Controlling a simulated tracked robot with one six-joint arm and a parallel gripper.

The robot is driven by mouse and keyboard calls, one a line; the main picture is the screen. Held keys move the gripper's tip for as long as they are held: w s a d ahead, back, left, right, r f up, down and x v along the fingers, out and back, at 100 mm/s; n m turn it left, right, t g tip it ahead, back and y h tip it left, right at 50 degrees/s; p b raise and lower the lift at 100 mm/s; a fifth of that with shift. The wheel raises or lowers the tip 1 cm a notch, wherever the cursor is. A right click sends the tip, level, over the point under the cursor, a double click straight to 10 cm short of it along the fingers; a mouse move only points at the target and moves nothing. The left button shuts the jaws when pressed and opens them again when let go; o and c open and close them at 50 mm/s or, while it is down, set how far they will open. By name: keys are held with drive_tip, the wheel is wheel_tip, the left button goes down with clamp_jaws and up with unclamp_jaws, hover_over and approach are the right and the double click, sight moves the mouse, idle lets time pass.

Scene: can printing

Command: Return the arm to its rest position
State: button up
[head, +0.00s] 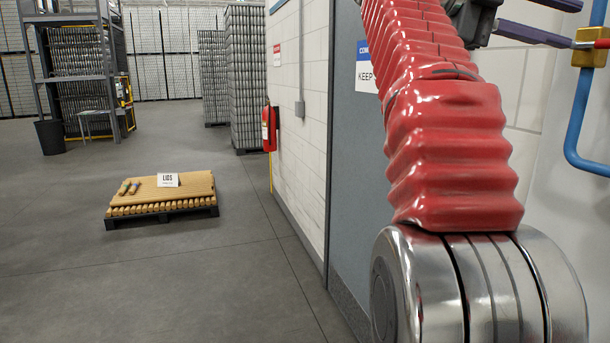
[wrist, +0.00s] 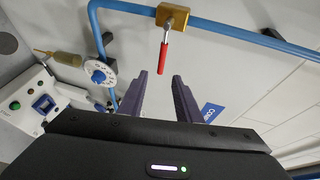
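My arm rises at the right of the head view in a red ribbed sleeve above a metal joint. My gripper (head: 576,24) is at the top right corner there, its two purple fingers spread. In the wrist view my gripper (wrist: 160,75) is open and empty, with a clear gap between the fingers. A red lever handle (wrist: 163,58) on a brass valve (wrist: 172,16) shows just beyond the gap, and neither finger appears to touch it. In the head view the handle (head: 594,43) lies close to the lower fingertip; the exact distance is unclear.
A blue pipe (wrist: 225,25) runs along the wall, with a white dial (wrist: 99,72) and a control box (wrist: 42,103) left in the wrist view. A grey door (head: 355,170) stands behind my arm. A pallet of lids (head: 160,215) sits on the open floor at left.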

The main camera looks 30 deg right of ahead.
drive_tip(key=shift+x, duration=6.8)
drive_tip(key=shift+w+r, duration=0.15)
